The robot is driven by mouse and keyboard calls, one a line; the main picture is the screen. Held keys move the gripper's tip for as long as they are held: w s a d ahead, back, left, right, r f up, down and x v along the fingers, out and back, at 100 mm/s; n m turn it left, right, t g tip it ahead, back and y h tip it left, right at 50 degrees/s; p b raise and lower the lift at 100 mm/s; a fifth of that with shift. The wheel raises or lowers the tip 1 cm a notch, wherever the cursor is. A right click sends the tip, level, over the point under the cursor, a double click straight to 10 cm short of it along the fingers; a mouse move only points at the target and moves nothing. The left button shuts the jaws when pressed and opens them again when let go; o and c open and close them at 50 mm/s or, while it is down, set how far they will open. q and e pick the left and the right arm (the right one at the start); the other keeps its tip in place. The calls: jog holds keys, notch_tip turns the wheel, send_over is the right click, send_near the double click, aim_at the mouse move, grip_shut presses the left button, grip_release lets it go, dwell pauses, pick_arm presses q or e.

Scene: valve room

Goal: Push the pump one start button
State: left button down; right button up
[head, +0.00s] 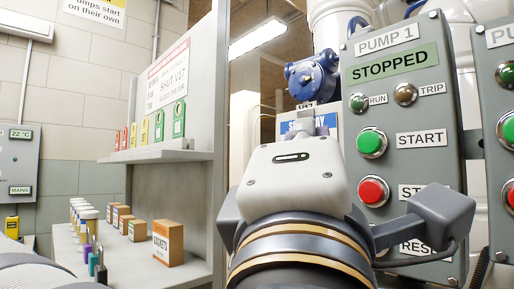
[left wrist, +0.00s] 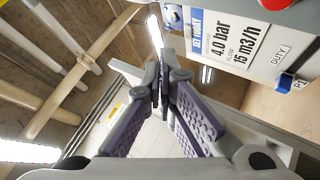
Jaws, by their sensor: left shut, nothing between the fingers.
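The grey PUMP 1 panel (head: 447,170) stands at the right in the head view, with a green STOPPED label (head: 391,62). Its green START button (head: 371,142) is round, in a metal ring, and in plain sight. The red button (head: 374,191) below it has its STOP label partly covered. My left gripper (head: 311,122) is left of the panel, pointing away from me, apart from the START button. Its fingers are mostly hidden behind its white body there. In the left wrist view its fingers (left wrist: 160,80) are closed together and empty. My right gripper is not in view.
A second panel (head: 504,110) stands at the right edge. A blue valve part (head: 314,76) is behind my gripper. A shelf (head: 160,156) with coloured tags and a bench with small boxes (head: 168,243) and padlocks are at the left. A duty sign (left wrist: 232,45) shows in the wrist view.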

aim_at(352, 146)
pick_arm(q)
jog(key=shift+w+d, duration=0.9)
jog(key=shift+d, duration=0.3)
jog(key=shift+w+d, duration=0.95)
jog(key=shift+d, duration=0.2)
jog(key=shift+w+d, duration=0.9)
jog(key=shift+d, duration=0.3)
jog(key=shift+w+d+p, duration=0.25)
jog(key=shift+d+p, duration=0.05)
jog(key=shift+p, duration=0.1)
